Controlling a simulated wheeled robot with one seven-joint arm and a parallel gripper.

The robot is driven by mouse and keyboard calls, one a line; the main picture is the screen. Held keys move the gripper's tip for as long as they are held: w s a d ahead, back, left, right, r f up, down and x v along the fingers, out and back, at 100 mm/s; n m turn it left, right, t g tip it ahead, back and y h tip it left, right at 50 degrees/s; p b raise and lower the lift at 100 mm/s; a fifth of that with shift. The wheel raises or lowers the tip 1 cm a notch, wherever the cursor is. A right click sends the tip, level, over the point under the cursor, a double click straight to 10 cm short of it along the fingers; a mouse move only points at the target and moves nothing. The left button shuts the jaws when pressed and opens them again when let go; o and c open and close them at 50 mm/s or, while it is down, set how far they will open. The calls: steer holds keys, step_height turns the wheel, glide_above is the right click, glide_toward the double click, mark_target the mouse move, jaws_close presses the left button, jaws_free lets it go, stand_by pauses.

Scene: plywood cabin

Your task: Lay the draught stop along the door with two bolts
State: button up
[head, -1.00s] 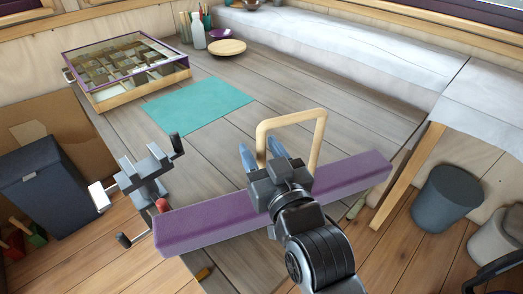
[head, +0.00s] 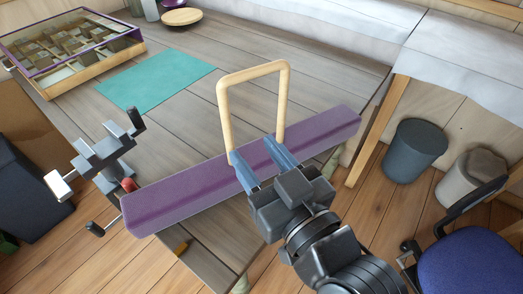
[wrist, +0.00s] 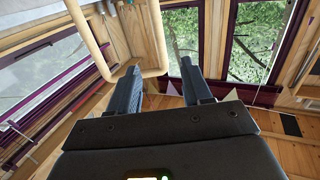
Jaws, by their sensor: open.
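The draught stop is a long purple padded bar (head: 190,194). In the head view it runs slantwise across the front of the grey plank table, its right end reaching past the table edge. A pale wooden loop (head: 254,72) stands up at its middle and looks like its handle. My gripper (head: 253,147) is open, its two blue-grey fingers in front of the stop, near the lower legs of the loop. The wrist view shows the fingers (wrist: 160,68) apart, with the loop (wrist: 91,40) close to the left finger. Whether they touch it is unclear. No door with bolts shows.
A grey clamp-like device (head: 105,160) with black handles stands by the stop's left end. A teal mat (head: 157,80) and a glass-topped case (head: 70,45) lie farther back. A grey bin (head: 412,150) and a blue chair (head: 465,235) stand on the right.

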steer(key=shift+s, duration=0.1)
steer(key=s+d+f+m+h, duration=0.55)
steer(key=s+d+f, duration=0.25)
steer(key=s+d, duration=0.5)
steer(key=s+d+h, duration=0.1)
steer(key=s+d, duration=0.3)
steer(key=s, duration=0.3)
steer(key=s+d+h, duration=0.2)
steer(key=s+d, duration=0.2)
steer(key=s, duration=0.4)
steer(key=shift+s+d+r+g, duration=0.25)
steer(key=shift+r+g, duration=0.15)
